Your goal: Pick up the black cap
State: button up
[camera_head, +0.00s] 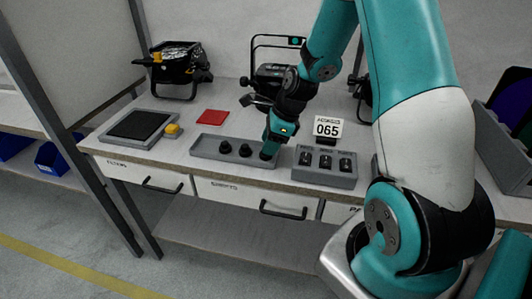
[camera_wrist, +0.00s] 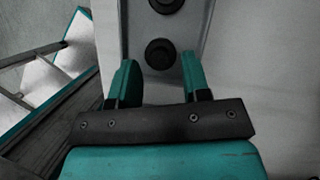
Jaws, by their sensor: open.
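Two black caps show in the head view, a left one (camera_head: 225,147) and a right one (camera_head: 245,150), standing in a shallow grey tray (camera_head: 205,154) on the bench. My gripper (camera_head: 268,153) points down at the tray's right end, to the right of these caps. In the wrist view the open fingers (camera_wrist: 160,76) have a round black cap (camera_wrist: 160,54) just ahead, centred between the tips. Another black cap (camera_wrist: 166,4) is farther on at the top edge. Nothing is held. My gripper hides the tray's right end in the head view.
A grey block (camera_head: 325,178) with several dark pieces stands right of the tray, close to my gripper. A 065 sign (camera_head: 327,127) stands behind it. A red square (camera_head: 212,117), a yellow block (camera_head: 172,130) and a dark-panelled tray (camera_head: 117,139) lie left. Lamps (camera_head: 176,70) stand at the back.

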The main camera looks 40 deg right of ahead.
jog(key=shift+x, duration=1)
jog(key=c, duration=0.6)
